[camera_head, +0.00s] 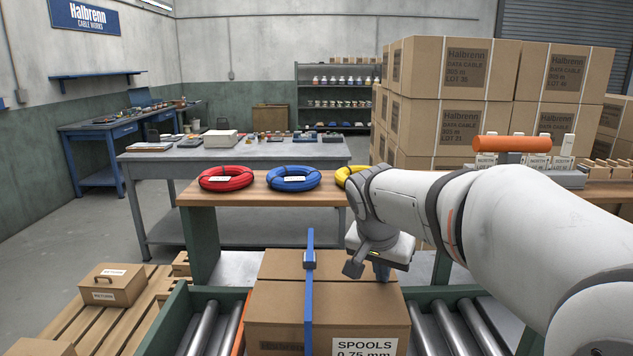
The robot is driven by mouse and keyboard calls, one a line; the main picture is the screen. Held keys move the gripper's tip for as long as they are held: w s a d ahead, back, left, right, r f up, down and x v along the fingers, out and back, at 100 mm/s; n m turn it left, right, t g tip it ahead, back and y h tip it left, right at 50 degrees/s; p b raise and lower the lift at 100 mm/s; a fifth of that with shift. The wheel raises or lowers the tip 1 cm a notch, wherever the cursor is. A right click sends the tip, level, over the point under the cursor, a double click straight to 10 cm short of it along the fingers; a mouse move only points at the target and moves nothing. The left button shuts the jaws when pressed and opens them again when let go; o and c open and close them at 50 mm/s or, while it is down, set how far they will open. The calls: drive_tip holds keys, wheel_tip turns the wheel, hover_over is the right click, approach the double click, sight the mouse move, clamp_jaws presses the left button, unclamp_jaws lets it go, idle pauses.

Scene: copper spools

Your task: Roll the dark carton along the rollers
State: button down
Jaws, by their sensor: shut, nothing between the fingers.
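A brown carton (275,312) with a white label reading SPOOLS 0.75 mm sits on the metal rollers (430,328) at the bottom centre. Its top shows a seam across it. A thin upright blue bar (309,300) stands in front of the carton's middle and hides part of it. My gripper (368,272) points down over the carton's far right top edge. It is shut and empty. I cannot tell whether the fingers touch the carton.
A wooden bench (250,190) behind holds red (227,178), blue (293,179) and yellow (350,173) cable coils. Stacked Halbrenn boxes (450,100) stand at the right. A pallet (130,318) with a small RETURN box (113,284) lies left of the rollers. Rollers show bare on both sides.

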sight(354, 284)
drive_tip(key=shift+s+a+f, duration=0.1)
drive_tip(key=shift+a+f, duration=0.15)
drive_tip(key=shift+a, duration=1.2)
drive_tip(key=shift+s+a+f, duration=0.1)
drive_tip(key=shift+a+f, duration=0.1)
drive_tip(key=shift+a, duration=1.25)
drive_tip(key=shift+r, duration=0.1)
wheel_tip(354, 284, up, 8)
drive_tip(key=p, duration=0.5)
drive_tip(key=shift+w+r, duration=0.2)
drive_tip(key=shift+w, duration=0.05)
drive_tip(key=s+d+f+n+y+p, duration=0.1)
drive_tip(key=s+d+f+n, duration=0.2)
drive_tip(key=s, duration=0.7)
drive_tip(key=s+d+f+n+g+y+p, duration=0.1)
drive_tip(key=s+d+f+n, duration=0.2)
drive_tip(key=s, duration=0.6)
wheel_tip(354, 284, down, 4)
drive_tip(key=shift+s+d+r+p, duration=0.1)
drive_tip(key=shift+s+d+p, duration=0.3)
drive_tip(key=shift+d, duration=0.85)
